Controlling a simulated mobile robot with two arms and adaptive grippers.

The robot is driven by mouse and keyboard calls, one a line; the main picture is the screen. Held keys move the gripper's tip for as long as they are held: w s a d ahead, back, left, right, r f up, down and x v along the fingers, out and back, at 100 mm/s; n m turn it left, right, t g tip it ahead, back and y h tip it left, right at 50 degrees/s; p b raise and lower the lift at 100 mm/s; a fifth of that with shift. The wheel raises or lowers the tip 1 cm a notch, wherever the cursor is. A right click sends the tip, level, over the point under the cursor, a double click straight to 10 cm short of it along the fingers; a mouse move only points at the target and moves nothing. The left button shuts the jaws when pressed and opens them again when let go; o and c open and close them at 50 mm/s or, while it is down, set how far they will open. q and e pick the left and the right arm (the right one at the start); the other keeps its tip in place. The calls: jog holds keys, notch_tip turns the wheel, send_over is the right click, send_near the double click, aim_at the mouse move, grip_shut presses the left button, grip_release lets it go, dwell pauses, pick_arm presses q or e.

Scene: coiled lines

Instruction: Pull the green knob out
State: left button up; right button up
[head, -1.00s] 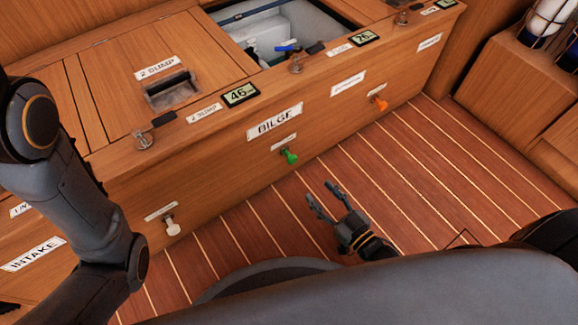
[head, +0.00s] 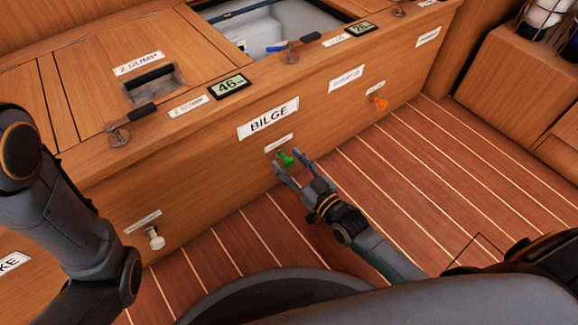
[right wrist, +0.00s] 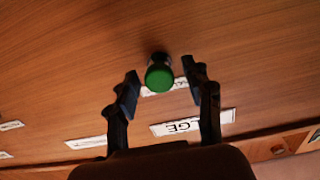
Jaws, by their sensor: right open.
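The green knob (head: 286,159) sticks out from the front of the wooden bench, below the BILGE label. My right gripper (head: 293,173) is open, with its fingertips just in front of the knob in the head view. In the right wrist view the green knob (right wrist: 159,76) shows end-on, between and slightly beyond the two open fingers of the right gripper (right wrist: 160,85). Neither finger appears to touch it. My left arm enters at the left of the head view, but its gripper is out of the picture.
A white knob (head: 155,239) sits on the same panel to the left, and an orange knob (head: 379,103) to the right. A hatch (head: 270,30) in the bench top is open. The planked floor (head: 400,180) before the bench is clear.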

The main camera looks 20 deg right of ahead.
jog(key=shift+w+a, duration=0.1)
jog(key=shift+w, duration=0.2)
grip_shut()
jog(key=shift+s+r+p, duration=0.15)
jog(key=shift+s+p, duration=0.15)
jog(key=shift+p, duration=0.15)
jog(key=p+v, duration=0.4)
jog(key=shift+s, duration=0.25)
jog(key=shift+s+d, duration=0.15)
jog(key=shift+d, duration=0.05)
grip_release()
